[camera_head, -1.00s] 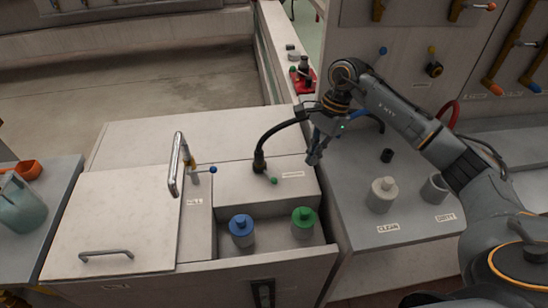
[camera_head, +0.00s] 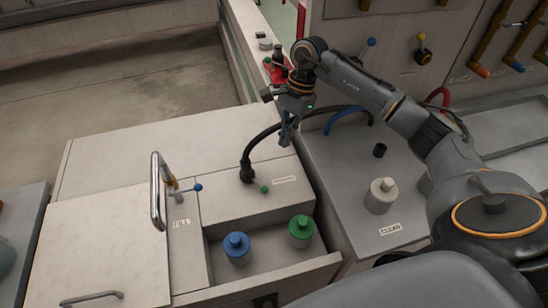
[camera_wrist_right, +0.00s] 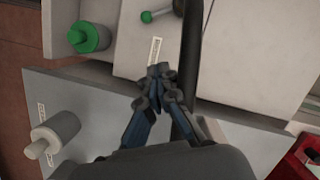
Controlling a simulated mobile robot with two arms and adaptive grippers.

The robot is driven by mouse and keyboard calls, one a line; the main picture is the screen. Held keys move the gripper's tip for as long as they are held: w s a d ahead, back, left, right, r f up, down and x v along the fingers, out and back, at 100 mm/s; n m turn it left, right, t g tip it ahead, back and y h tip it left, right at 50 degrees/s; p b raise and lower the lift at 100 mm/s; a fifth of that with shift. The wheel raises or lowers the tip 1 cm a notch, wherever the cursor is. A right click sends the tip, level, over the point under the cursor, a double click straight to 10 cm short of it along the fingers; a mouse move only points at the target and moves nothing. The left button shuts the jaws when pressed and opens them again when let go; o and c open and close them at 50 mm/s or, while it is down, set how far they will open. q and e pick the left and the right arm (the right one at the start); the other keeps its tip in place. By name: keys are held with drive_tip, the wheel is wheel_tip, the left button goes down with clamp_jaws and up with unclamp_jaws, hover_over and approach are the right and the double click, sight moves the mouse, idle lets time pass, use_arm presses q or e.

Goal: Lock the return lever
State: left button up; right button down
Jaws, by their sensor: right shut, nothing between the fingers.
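A small lever with a green ball knob (camera_head: 264,189) stands on the raised block (camera_head: 236,206), beside the base of a black hose. A label (camera_head: 284,180) lies to its right, too small to read; I take this as the return lever. The green knob (camera_wrist_right: 147,17) also shows at the top of the right wrist view. My right gripper (camera_head: 284,143) points down above the block's back right part, behind and to the right of the knob, apart from it. Its fingers (camera_wrist_right: 158,70) are shut and empty. My left gripper is not in view.
The black hose (camera_head: 263,137) arches close beside my right gripper. A blue-capped bottle (camera_head: 236,247) and a green-capped bottle (camera_head: 301,232) stand in the front recess. A blue-knobbed lever (camera_head: 197,188) and a metal handle (camera_head: 156,190) are left. A pale bottle (camera_head: 380,196) stands right.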

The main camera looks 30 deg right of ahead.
sight(259, 186)
drive_tip(key=p+x, duration=0.1)
drive_tip(key=x, duration=0.3)
drive_tip(key=p+x, duration=0.2)
drive_tip(key=x, duration=0.3)
drive_tip(key=shift+s+a+f, duration=0.1)
drive_tip(key=shift+a+f, duration=0.1)
drive_tip(key=shift+a, duration=0.1)
drive_tip(key=shift+s+a+f+p, duration=0.1)
drive_tip(key=shift+a+p, duration=0.35)
drive_tip(key=shift+a, duration=0.1)
drive_tip(key=shift+s+a+f+p, duration=0.1)
drive_tip(key=shift+s+a+p, duration=0.05)
drive_tip(key=shift+a+p, duration=0.35)
drive_tip(key=shift+s+a+f, duration=0.1)
drive_tip(key=shift+s+a, duration=0.05)
drive_tip(key=shift+a, duration=0.45)
drive_tip(key=shift+f, duration=0.1)
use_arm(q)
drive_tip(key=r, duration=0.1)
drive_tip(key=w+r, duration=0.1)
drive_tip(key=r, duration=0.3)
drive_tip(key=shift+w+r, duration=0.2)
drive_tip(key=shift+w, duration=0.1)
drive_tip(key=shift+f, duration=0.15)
use_arm(e)
drive_tip(key=shift+a, duration=0.1)
